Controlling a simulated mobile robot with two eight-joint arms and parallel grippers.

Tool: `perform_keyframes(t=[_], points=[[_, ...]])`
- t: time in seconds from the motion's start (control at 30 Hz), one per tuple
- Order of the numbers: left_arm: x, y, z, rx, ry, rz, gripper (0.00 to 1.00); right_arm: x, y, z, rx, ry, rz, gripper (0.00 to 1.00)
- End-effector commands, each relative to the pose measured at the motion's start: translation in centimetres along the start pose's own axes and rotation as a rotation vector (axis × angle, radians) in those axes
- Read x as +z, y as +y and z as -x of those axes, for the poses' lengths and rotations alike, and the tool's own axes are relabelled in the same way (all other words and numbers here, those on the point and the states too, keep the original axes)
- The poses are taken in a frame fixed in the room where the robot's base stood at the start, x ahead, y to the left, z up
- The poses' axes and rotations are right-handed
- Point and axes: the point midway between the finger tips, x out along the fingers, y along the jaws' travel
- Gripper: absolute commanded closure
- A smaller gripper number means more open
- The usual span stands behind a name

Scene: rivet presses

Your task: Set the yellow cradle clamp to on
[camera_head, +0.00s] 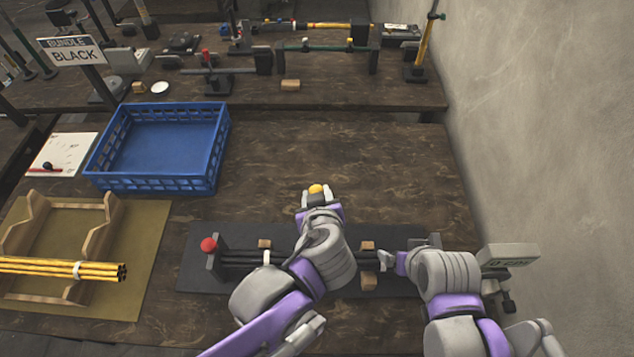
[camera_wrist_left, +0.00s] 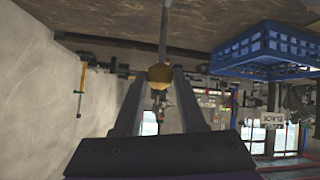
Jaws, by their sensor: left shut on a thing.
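The yellow knob (camera_head: 316,189) of the clamp sits between the fingertips of my left gripper (camera_head: 316,194), above the black work mat. In the left wrist view the knob (camera_wrist_left: 158,76) is between both fingers, with a thin grey rod running from it. My left gripper is shut on it. The clamp's base is hidden behind my left arm, so I cannot tell its setting. My right gripper (camera_head: 388,261) is low beside the right end of the dark rods (camera_head: 240,257); its finger opening is unclear.
A red knob (camera_head: 208,244) tops a dark post at the mat's left end. Small wooden blocks (camera_head: 264,243) lie by the rods. A blue crate (camera_head: 186,107) stands behind left. Yellow rods (camera_head: 60,268) rest in a wooden cradle at left. A grey wall (camera_head: 540,120) bounds the right.

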Motion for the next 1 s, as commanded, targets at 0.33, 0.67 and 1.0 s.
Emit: perform_keyframes(t=[0.33,0.67,1.0], points=[[1.1,-0.4,0.9,-0.002,-0.007,0.000,1.00,-0.1,0.0,0.1,0.000,0.000,0.000,0.06],[1.4,-0.5,0.9,-0.005,-0.011,0.002,1.00,0.0,0.0,0.0,0.000,0.000,0.000,0.06],[1.4,-0.5,0.9,-0.005,-0.009,0.001,0.30,0.0,0.0,0.0,0.000,0.000,0.000,0.06]])
